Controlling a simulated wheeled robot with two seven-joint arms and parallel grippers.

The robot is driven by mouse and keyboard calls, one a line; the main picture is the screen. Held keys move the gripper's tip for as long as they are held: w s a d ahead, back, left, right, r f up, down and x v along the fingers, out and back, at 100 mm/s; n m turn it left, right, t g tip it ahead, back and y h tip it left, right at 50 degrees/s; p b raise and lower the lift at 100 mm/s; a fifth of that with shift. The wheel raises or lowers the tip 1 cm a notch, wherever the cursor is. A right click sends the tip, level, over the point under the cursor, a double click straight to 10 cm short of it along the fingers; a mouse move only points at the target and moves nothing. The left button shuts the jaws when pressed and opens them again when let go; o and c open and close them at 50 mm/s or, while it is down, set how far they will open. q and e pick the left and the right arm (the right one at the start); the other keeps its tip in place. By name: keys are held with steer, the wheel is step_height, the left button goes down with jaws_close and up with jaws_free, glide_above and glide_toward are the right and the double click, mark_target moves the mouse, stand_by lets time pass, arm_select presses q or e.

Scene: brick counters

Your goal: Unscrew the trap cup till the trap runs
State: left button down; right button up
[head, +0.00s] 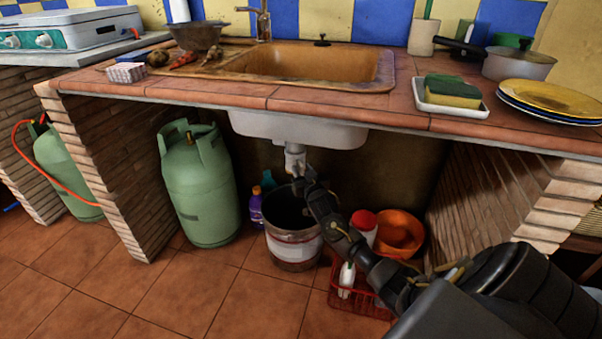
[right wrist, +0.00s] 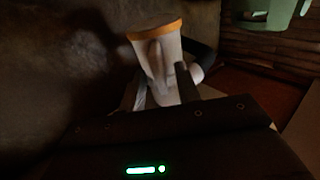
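The white sink trap (head: 294,158) hangs under the sink basin, above the bucket. My right gripper (head: 304,180) reaches up to it from the lower right, and the arm hides the trap's lower part in the head view. In the right wrist view the pale trap cup (right wrist: 157,58), with an orange rim, stands between the two dark fingers of my right gripper (right wrist: 163,88). The fingers lie close against both its sides and appear shut on it. A dark metal bucket (head: 293,243) with a pale band stands on the floor below the trap. No running water shows. My left gripper is out of view.
A green gas bottle (head: 199,185) stands left of the bucket, with a purple bottle (head: 256,207) between them. A red crate (head: 350,291) and an orange bowl (head: 400,234) lie to the right, near my arm. Brick walls (head: 110,170) bound the space under the counter.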

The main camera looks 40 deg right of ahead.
steer(key=shift+x, duration=0.75)
jaws_close()
